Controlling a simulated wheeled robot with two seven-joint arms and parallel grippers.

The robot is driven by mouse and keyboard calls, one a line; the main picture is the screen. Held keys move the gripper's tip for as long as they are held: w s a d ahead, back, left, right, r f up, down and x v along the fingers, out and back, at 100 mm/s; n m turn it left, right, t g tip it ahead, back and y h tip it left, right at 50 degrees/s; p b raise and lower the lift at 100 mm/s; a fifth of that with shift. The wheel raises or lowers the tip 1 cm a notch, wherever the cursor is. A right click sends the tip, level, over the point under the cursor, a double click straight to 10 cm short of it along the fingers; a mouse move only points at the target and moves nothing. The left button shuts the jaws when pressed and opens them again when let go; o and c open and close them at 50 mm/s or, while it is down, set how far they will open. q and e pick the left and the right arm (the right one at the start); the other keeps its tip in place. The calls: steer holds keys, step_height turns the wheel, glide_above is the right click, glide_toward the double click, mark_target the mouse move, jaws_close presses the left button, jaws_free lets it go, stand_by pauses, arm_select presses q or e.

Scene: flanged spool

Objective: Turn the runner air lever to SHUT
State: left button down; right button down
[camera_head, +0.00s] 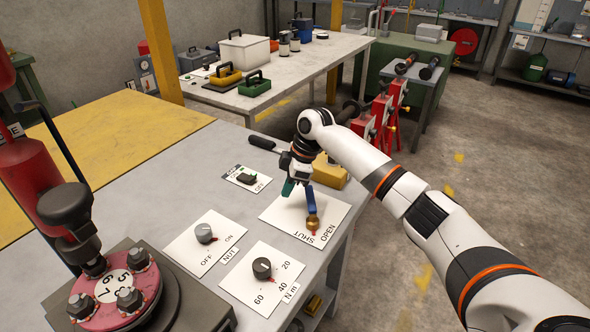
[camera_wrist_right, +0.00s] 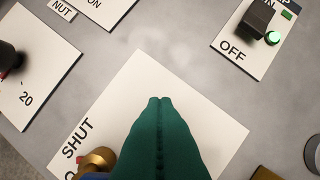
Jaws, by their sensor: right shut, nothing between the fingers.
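The runner air lever (camera_head: 311,207) is a brass valve with a blue handle on a white plate (camera_head: 277,211) marked SHUT and OPEN. In the head view its blue handle points away from the labels, and a small red mark shows near them. My right gripper (camera_head: 289,188) has green fingers, shut and empty, just left of the blue handle. In the right wrist view the shut fingers (camera_wrist_right: 162,105) hang over the plate, and the brass part (camera_wrist_right: 97,161) shows at lower left beside them. Whether they touch the handle I cannot tell. My left gripper is not in view.
A NUT knob (camera_head: 205,233), an Nm dial (camera_head: 262,268) and a black switch (camera_head: 246,178) sit on nearby plates. A yellow block (camera_head: 330,171) is behind the lever. A red tool (camera_head: 35,190) stands over a red flange (camera_head: 120,290) at left.

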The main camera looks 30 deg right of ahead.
mark_target(311, 207)
steer(key=d, duration=0.1)
steer(key=s+d+p, duration=0.1)
steer(key=shift+s+d+f, duration=0.15)
steer(key=shift+d+f, duration=0.05)
steer(key=shift+d, duration=0.2)
steer(key=shift+s+d, duration=0.15)
steer(key=shift+d, duration=0.2)
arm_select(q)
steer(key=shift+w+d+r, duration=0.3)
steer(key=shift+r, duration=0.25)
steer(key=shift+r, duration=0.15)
